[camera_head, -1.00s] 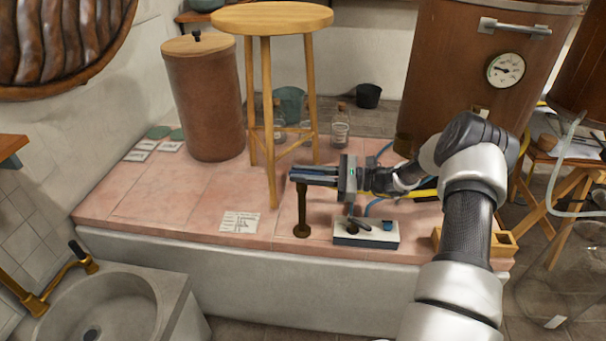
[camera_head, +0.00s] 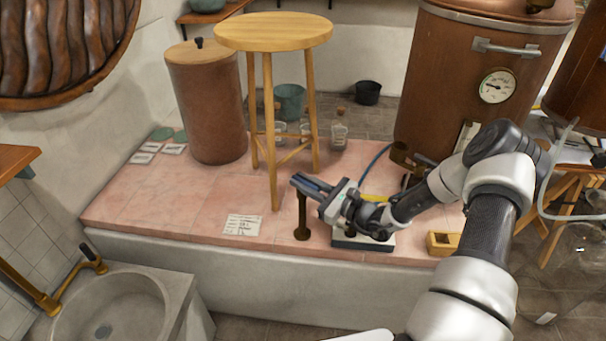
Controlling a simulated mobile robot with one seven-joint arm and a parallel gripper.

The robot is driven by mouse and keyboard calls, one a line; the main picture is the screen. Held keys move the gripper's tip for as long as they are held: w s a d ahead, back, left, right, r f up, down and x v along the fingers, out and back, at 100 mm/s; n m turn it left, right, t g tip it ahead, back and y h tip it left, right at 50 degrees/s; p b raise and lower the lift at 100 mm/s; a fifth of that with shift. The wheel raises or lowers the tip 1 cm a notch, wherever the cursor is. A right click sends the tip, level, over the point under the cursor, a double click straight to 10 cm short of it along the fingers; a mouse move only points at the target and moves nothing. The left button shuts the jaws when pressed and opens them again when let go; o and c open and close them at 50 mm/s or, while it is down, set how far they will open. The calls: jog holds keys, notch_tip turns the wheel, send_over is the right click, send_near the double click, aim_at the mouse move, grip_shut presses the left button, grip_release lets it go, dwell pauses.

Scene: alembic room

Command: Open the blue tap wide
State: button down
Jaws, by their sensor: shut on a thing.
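A short dark bronze post (camera_head: 302,217) with a round foot stands upright near the front edge of the pink tiled platform. My gripper (camera_head: 308,184) is at the top of this post and is shut. A blue strip, apparently the lever of the blue tap (camera_head: 318,185), lies along the jaws. The jaws hide most of it, and I cannot make out exactly where lever and fingers part. The gripper points to the upper left, and its wrist is to the lower right of the post.
A wooden stool (camera_head: 273,33) stands just behind the gripper on the platform (camera_head: 140,205). A white-topped box (camera_head: 362,243) is under my wrist. A copper tank (camera_head: 450,75) stands behind my arm. A paper label (camera_head: 243,225) lies left of the post.

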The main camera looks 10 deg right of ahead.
jog(key=m+t+h+p, duration=0.2)
jog(key=m+h+p, duration=0.1)
jog(key=h+p, duration=0.1)
jog(key=m+t+h+p, duration=0.2)
jog(key=m+h+p, duration=0.1)
jog(key=h, duration=0.1)
jog(key=shift+s+a+r+h+p, duration=0.1)
jog(key=shift+a+r+h+p, duration=0.1)
jog(key=shift+h+p, duration=0.2)
jog(key=m+h+p, duration=0.1)
jog(key=m+h, duration=0.1)
jog(key=h, duration=0.1)
jog(key=m+h+p, duration=0.2)
jog(key=h, duration=0.1)
jog(key=shift+d+f+p, duration=0.1)
jog(key=shift+f+p, duration=0.1)
jog(key=shift+p, duration=0.1)
jog(key=shift+m+h, duration=0.3)
jog(key=c, duration=1.7)
grip_release()
jog(key=shift+s+a+p, duration=0.2)
jog(key=shift+s+a, duration=0.35)
jog(key=shift+s, duration=2.3)
jog(key=shift+s+a+p, duration=0.15)
jog(key=shift+s+a, duration=0.4)
jog(key=shift+s, duration=2.25)
jog(key=shift+s+a+p, duration=0.2)
jog(key=shift+s+a, duration=0.35)
jog(key=shift+s, duration=2.3)
